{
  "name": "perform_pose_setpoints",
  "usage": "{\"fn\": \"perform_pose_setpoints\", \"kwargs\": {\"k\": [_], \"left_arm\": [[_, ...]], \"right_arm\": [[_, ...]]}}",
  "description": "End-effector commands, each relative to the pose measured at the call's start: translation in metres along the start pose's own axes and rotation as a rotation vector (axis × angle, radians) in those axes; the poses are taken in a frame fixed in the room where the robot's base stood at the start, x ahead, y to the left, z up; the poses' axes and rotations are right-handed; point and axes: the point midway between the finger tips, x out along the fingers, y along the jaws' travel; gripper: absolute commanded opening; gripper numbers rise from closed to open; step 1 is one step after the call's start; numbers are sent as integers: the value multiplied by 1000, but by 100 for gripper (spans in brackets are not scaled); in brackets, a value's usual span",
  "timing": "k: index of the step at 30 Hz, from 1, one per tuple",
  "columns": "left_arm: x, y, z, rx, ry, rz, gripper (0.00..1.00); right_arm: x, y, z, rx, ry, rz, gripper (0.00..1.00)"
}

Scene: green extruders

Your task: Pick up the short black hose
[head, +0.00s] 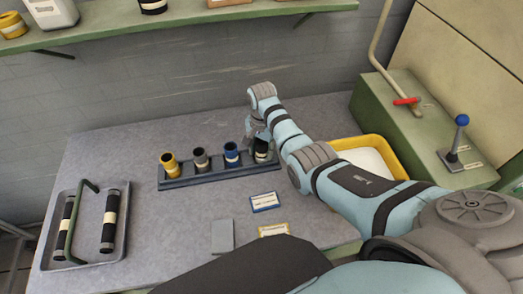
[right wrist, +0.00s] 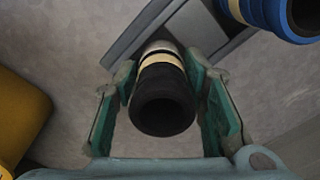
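The short black hose (right wrist: 164,103) has a cream band and stands in the right end of a dark rack (head: 200,179). In the right wrist view I look at its open end. In the head view it is partly hidden (head: 262,154) behind my right gripper (head: 259,139). My right gripper, also in the right wrist view (right wrist: 161,77), has its green-padded fingers on either side of the hose. Narrow gaps seem to show between pads and hose, so the fingers look open around it. My left gripper is not in view.
A tray (head: 88,261) with two longer black hoses lies at left. A yellow bin (head: 378,145) stands right, behind my arm. Cards lie in front.

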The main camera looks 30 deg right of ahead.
Motion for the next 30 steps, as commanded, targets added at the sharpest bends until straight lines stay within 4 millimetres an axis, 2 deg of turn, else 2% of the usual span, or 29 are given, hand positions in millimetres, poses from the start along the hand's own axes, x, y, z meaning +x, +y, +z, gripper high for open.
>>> {"fn": "perform_pose_setpoints", "kwargs": {"k": [1,6,17,28,30], "left_arm": [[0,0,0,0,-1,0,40],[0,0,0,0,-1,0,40],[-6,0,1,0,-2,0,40],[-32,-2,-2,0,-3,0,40],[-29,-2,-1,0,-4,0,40]], "right_arm": [[0,0,0,0,0,0,26],[0,0,0,0,0,0,0],[-6,0,0,-1,0,0,0],[-34,-2,2,-5,0,0,0],[-39,-8,4,-14,1,-3,0]]}}
